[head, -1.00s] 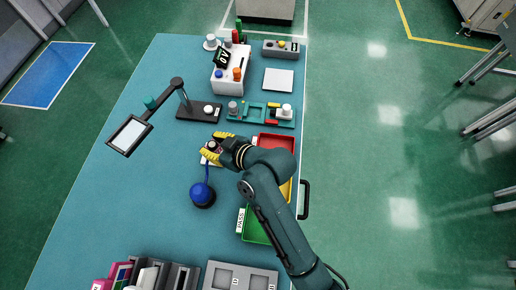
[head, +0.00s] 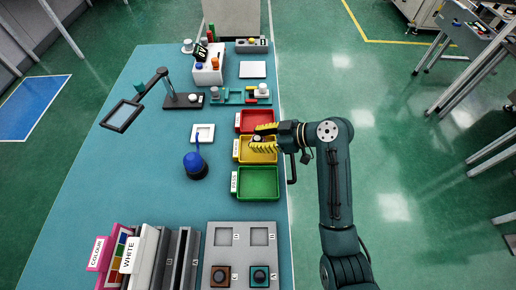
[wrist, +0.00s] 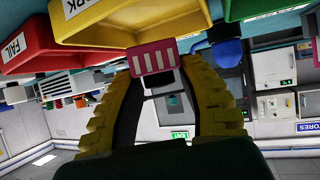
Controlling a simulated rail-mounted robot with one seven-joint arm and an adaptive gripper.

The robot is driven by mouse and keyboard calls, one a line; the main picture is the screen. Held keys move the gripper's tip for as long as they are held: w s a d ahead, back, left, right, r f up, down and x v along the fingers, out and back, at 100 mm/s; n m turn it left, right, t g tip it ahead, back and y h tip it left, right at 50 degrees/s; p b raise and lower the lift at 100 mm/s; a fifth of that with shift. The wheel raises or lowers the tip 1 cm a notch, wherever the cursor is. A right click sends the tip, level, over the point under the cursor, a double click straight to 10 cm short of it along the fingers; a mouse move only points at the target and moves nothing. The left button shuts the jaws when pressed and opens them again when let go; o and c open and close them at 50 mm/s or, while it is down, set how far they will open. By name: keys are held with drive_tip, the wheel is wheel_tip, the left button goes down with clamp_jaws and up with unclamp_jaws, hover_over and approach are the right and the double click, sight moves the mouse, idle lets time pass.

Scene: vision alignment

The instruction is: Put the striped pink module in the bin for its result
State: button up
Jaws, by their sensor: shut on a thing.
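My gripper (head: 264,138) is over the yellow bin (head: 258,159), its fingers pointing left in the head view. In the wrist view the gripper (wrist: 163,78) is shut on the striped pink module (wrist: 153,57), pink with pale stripes and a dark part below. The module is hard to make out in the head view. The yellow bin's label, partly cut off, ends in "ORK" in the wrist view (wrist: 140,25). The red bin (head: 252,120), labelled FAIL in the wrist view, is behind it. The green bin (head: 258,184), labelled PASS, is in front. The bins look empty where visible.
A blue-topped device (head: 195,166) on a black base and a white square pad (head: 203,133) stand left of the bins. A screen on an arm (head: 122,116) is further left. A grey tray (head: 240,242) and upright COLOUR and WHITE holders (head: 130,252) sit at the front.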

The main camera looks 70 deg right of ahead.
wheel_tip(320, 180, down, 4)
drive_tip(key=shift+r+b, duration=0.25)
drive_tip(key=shift+b, duration=0.15)
drive_tip(key=shift+a, duration=0.1)
drive_tip(key=o, duration=0.8)
